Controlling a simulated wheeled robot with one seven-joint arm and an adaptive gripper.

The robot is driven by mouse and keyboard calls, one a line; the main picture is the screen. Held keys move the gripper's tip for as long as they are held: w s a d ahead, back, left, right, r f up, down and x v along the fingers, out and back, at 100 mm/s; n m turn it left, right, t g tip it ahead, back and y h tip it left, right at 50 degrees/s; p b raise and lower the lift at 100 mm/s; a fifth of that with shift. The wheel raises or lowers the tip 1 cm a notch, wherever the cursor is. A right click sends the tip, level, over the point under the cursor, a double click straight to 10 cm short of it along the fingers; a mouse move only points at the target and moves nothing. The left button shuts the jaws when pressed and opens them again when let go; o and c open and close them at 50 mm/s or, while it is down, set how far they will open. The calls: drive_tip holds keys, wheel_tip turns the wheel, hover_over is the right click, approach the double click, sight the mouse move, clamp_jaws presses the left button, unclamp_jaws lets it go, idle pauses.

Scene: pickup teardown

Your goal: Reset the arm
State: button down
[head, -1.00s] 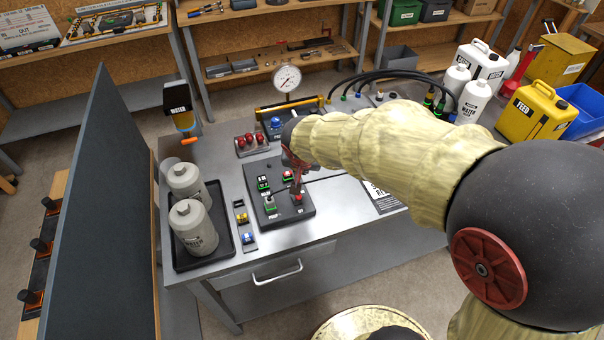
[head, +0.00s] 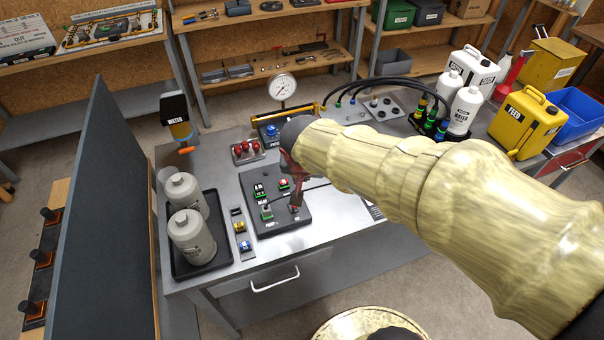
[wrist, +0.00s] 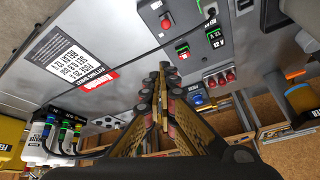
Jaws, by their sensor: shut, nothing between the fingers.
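My arm, in a pale yellow sleeve, reaches in from the right in the head view. My gripper (head: 293,192) is over the dark control box (head: 262,222) on the grey bench, partly hidden by the arm. In the wrist view my gripper (wrist: 163,68) is shut, its fingertips together with nothing between them. The control box (wrist: 180,18) lies just beyond the tips there, with a red button and green-framed switches. I cannot tell whether the tips touch it.
Two grey bottles stand in a black tray (head: 172,262) at the bench's left. A gauge (head: 282,86), red knobs (head: 247,151) and black hoses (head: 385,84) sit behind. A yellow feed can (head: 526,122) and white jugs stand at right. A dark panel (head: 95,220) borders the left.

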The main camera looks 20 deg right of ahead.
idle(0.4)
drive_tip(key=s+r+n+y, duration=0.1)
drive_tip(key=s+r, duration=0.3)
drive_tip(key=s, duration=0.4)
drive_tip(key=s+r+n, duration=0.4)
drive_tip(key=s, duration=0.5)
drive_tip(key=shift+s+d+n+y, duration=0.2)
drive_tip(key=shift+s+n+y, duration=0.1)
drive_tip(key=shift+y, duration=0.1)
